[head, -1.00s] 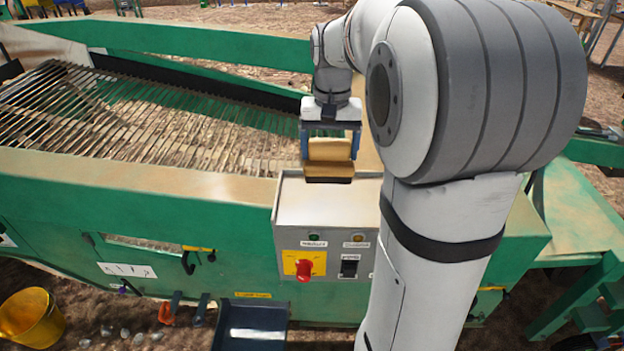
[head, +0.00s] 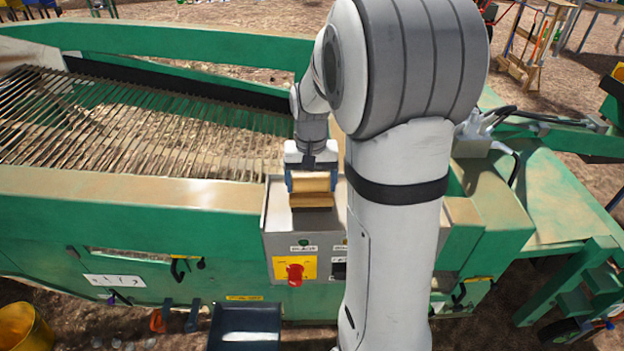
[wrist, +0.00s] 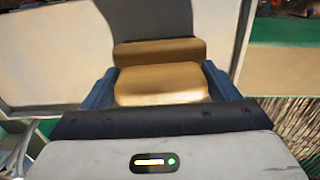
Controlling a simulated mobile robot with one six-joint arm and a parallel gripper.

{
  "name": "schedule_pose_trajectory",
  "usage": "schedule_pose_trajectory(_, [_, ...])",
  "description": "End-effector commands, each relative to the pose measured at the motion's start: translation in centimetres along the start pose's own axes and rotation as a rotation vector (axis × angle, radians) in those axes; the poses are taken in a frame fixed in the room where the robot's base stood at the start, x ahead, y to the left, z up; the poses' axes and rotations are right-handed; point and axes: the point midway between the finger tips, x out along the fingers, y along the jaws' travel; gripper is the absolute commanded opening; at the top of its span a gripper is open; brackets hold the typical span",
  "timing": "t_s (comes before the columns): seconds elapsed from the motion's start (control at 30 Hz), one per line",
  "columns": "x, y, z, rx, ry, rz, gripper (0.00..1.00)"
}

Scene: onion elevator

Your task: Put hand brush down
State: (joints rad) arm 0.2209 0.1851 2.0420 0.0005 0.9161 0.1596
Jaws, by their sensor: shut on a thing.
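The hand brush (head: 311,199) has a tan wooden body and is held between the blue fingers of my gripper (head: 311,184). In the head view it is over the top of the grey control box (head: 283,240), near its left side. The brush also shows in the wrist view (wrist: 160,84), with a blue finger on each side of it and the grey box surface beyond. The bristles are hidden. I cannot tell whether the brush touches the box top.
The control box has a red stop knob (head: 295,274) on a yellow plate at its front. The green machine's bar conveyor (head: 150,125) lies to the left. A dark blue bin (head: 246,328) and a yellow bucket (head: 22,328) stand below. A green frame (head: 560,215) is at the right.

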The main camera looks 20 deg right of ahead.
Motion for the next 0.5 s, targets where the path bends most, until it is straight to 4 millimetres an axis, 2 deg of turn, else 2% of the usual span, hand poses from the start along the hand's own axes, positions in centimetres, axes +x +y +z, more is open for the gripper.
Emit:
schedule_pose_trajectory(0.27, [0.37,0.04,-0.02,0.001,0.001,0.0,0.57])
schedule_pose_trajectory(0.3, [0.33,0.04,-0.02,0.001,0.001,0.0,0.83])
schedule_pose_trajectory(0.5, [0.26,0.06,-0.02,0.001,0.0,0.0,1.0])
